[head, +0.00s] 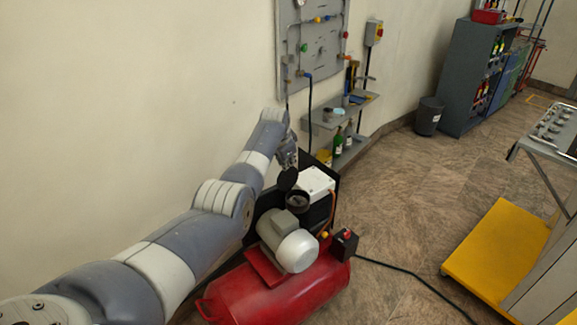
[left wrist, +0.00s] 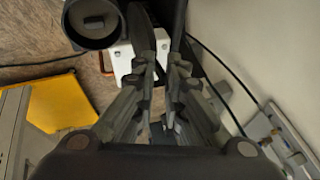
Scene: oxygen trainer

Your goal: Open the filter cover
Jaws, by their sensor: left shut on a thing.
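The filter cover (head: 287,180) is a black disc. It stands tilted up beside the round black filter housing (head: 298,201), whose open mouth shows next to the grey motor. In the left wrist view the housing (left wrist: 92,20) is a dark ring with its inside showing, at the top left. The cover (left wrist: 139,24) shows there nearly edge-on, at the fingertips. My left gripper (head: 290,161) is at the cover's upper edge and shut on it; its fingers (left wrist: 166,68) also show in the left wrist view, partly hiding the contact. My right gripper is not in view.
A grey motor (head: 287,240) and a white box (head: 316,181) sit by the housing, above a red tank (head: 280,287). The wall is close on the left. A shelf (head: 340,117) with bottles stands behind. A yellow-based trolley (head: 495,248) is at right, with open floor between.

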